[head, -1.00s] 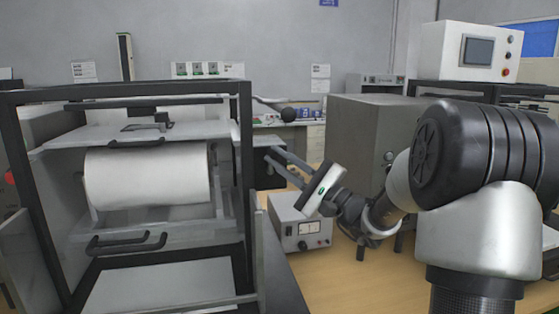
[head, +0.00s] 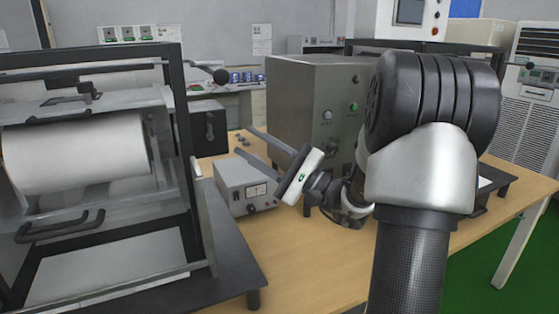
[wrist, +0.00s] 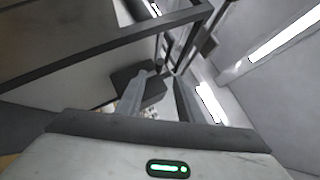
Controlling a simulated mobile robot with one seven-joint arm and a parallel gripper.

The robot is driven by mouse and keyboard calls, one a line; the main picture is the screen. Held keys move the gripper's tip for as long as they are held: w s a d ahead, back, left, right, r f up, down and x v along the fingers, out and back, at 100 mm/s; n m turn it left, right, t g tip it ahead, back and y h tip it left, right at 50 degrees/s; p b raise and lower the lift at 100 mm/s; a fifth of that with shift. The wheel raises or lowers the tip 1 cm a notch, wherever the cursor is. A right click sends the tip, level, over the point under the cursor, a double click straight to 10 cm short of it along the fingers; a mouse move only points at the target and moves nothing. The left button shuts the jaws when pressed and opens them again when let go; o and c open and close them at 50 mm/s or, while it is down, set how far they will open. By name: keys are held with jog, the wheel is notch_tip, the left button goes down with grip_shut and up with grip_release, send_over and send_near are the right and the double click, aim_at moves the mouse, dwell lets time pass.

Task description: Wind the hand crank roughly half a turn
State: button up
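A rod with a black ball knob (head: 221,76), which looks like the hand crank, sticks out to the right from the upper right of the framed machine (head: 185,150) in the head view. My gripper (head: 241,141) is below and slightly right of the knob, pointing left and up, apart from it. Its two fingers are spread with nothing between them.
A white roll (head: 75,155) sits inside the machine. A small meter box (head: 240,190) stands on the wooden table below my gripper. A grey cabinet (head: 300,100) stands behind it, and a black box (head: 208,125) stands behind the fingers. Bare tabletop shows in front.

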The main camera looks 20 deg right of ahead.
jog(key=v, duration=0.7)
jog(key=shift+s+d, duration=0.2)
jog(key=shift+s, duration=0.1)
jog(key=shift+a, duration=0.1)
